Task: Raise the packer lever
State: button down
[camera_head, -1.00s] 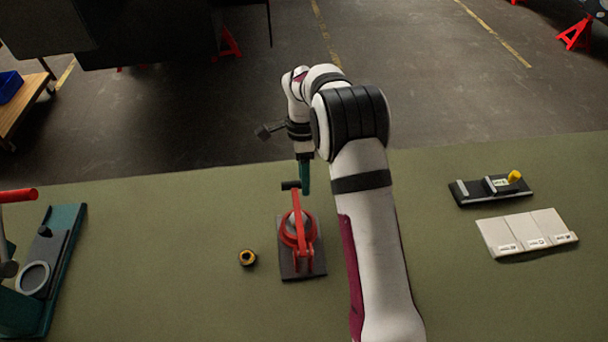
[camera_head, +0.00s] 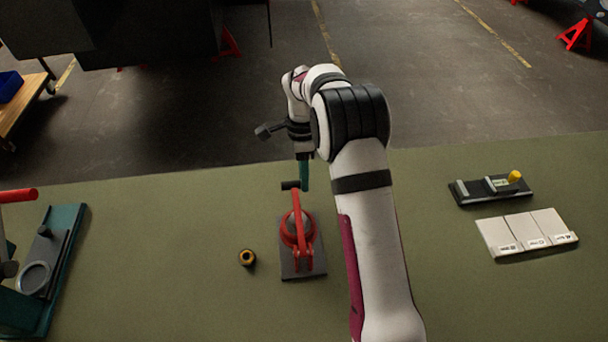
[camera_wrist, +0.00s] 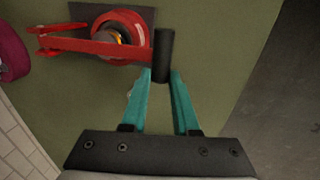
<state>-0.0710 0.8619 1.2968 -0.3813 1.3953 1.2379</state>
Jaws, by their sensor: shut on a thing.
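The packer lever (camera_head: 297,215) is a red arm with a black cross handle (camera_head: 290,185) at its far end. It reaches over a red ring on a dark base plate (camera_head: 288,273) on the green bench. My gripper (camera_head: 304,188) comes down at the handle, with teal fingers. In the wrist view the fingertips (camera_wrist: 164,73) are close together at the black handle (camera_wrist: 163,55), one on each side of its near end, and shut on it. The red lever arm (camera_wrist: 100,47) runs left from the handle, across the ring. The exact finger contact is partly hidden.
A small black and yellow ring (camera_head: 247,258) lies left of the base plate. A teal fixture (camera_head: 62,245) with a red handle stands at the far left. A dark gauge block (camera_head: 490,190) and white labelled tiles (camera_head: 527,232) lie at the right. The green bench (camera_head: 150,220) is otherwise clear.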

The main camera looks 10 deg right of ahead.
jog(key=shift+r, duration=0.1)
dwell(0.7)
jog(key=shift+s+r+t, duration=0.15)
jog(key=shift+r+t, duration=0.25)
jog(key=shift+r, duration=0.15)
jog(key=s+r+t, duration=0.5)
jog(key=s+r, duration=0.8)
jog(key=s, duration=0.2)
jog(key=shift+s+r, duration=0.35)
jog(key=c, duration=0.7)
grip_release()
